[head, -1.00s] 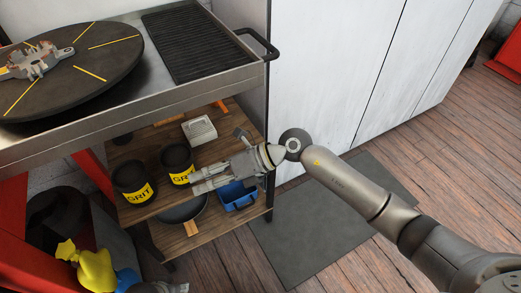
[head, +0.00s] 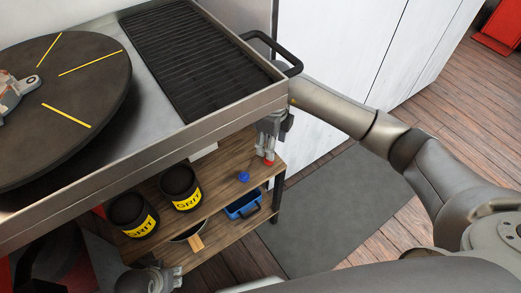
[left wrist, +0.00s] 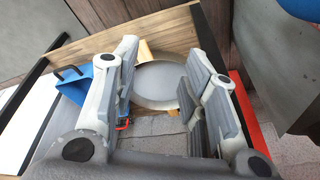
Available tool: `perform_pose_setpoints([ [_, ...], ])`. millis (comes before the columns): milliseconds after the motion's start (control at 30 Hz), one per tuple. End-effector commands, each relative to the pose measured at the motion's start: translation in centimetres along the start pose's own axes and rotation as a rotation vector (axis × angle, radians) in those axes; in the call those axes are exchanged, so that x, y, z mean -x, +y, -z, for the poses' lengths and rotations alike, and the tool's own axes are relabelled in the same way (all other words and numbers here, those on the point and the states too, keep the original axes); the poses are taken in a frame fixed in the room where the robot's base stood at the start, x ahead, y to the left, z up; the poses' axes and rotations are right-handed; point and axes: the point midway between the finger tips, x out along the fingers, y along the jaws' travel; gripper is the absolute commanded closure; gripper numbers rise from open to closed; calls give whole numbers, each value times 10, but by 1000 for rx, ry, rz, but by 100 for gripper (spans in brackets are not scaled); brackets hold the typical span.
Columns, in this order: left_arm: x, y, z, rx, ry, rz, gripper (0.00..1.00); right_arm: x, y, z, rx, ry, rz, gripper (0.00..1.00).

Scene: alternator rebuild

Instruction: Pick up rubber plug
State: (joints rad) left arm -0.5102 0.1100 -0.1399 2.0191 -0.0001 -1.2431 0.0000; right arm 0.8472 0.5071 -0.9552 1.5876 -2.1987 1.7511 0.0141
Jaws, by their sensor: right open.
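A small blue round piece (head: 243,176) and a small red piece (head: 268,162) are at the right end of the wooden shelf (head: 222,196) in the head view. I cannot tell which of them is the rubber plug. My right gripper (head: 266,153) points down under the cart's top corner, with the red piece at its fingertips. Whether it touches the piece is unclear. It is open. My left gripper (head: 160,280) is low at the bottom left edge. In the left wrist view it (left wrist: 163,62) is open and empty, facing a round grey pan (left wrist: 165,84).
Two black GRIT tubs (head: 182,188) (head: 133,215) stand on the shelf. A blue tray (head: 243,204) sits on the level below. The metal cart top (head: 145,75) with its handle (head: 285,50) overhangs the right gripper. Floor to the right is clear.

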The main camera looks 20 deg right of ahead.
Motion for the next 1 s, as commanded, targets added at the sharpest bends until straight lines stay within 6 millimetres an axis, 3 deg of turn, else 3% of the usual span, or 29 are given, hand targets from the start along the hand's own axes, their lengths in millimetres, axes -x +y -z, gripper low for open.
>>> perform_pose_setpoints([
  [500, 37, -2, 9, 3, 21, 4, 60, -66, 8, -3, 0, 2, -4, 47],
  [833, 44, -2, 10, 4, 22, 4, 60, -72, 7, -4, -1, -1, -2, 47],
  [1000, 43, -2, 10, 4, 22, 4, 60, -72, 7, -4, 0, -1, -2, 66],
])
